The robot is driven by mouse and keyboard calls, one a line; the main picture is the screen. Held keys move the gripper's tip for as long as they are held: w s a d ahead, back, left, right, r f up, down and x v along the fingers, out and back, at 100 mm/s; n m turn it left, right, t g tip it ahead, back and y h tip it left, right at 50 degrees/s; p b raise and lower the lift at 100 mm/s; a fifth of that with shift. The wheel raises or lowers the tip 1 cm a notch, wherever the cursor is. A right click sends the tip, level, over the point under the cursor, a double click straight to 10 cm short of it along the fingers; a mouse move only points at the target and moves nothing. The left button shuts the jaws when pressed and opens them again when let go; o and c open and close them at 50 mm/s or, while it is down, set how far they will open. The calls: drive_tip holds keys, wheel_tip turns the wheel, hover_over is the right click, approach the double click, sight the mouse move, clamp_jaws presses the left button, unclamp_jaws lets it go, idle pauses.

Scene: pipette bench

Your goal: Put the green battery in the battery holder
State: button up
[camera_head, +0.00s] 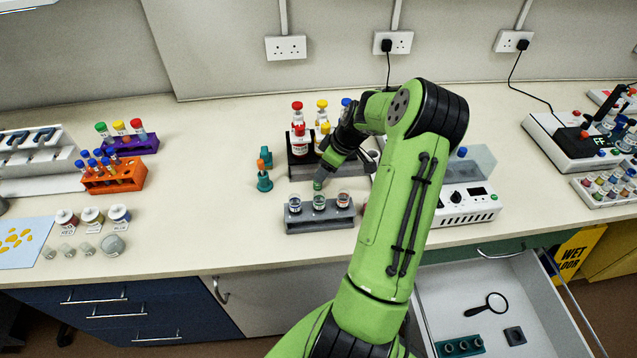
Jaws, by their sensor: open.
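My gripper (325,176) is open above the bench, pointing down just behind a low grey rack (320,226). A small greenish piece (318,184) shows at its tip, above the middle of three small round vessels in the rack. I cannot tell whether this piece is the green battery, or whether it touches the jaws. A teal block (459,347) with several round grey spots lies in the open drawer at the lower right. It may be the battery holder; its details are too small to tell. My arm hides part of the bench behind it.
Capped bottles (299,138) stand behind the gripper. A white instrument (468,205) is right of my arm.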

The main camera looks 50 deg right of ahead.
drive_tip(key=x, duration=0.5)
drive_tip(key=shift+w+d+f, duration=0.25)
drive_tip(key=shift+c, duration=0.3)
clamp_jaws()
drive_tip(key=shift+s+r, duration=0.25)
drive_tip(key=shift+r, duration=0.25)
wheel_tip(320, 180, up, 11)
drive_tip(key=s+b, duration=0.1)
drive_tip(key=s, duration=1.8)
drive_tip(key=shift+s+f+b, duration=0.2)
drive_tip(key=shift+s+b, duration=0.15)
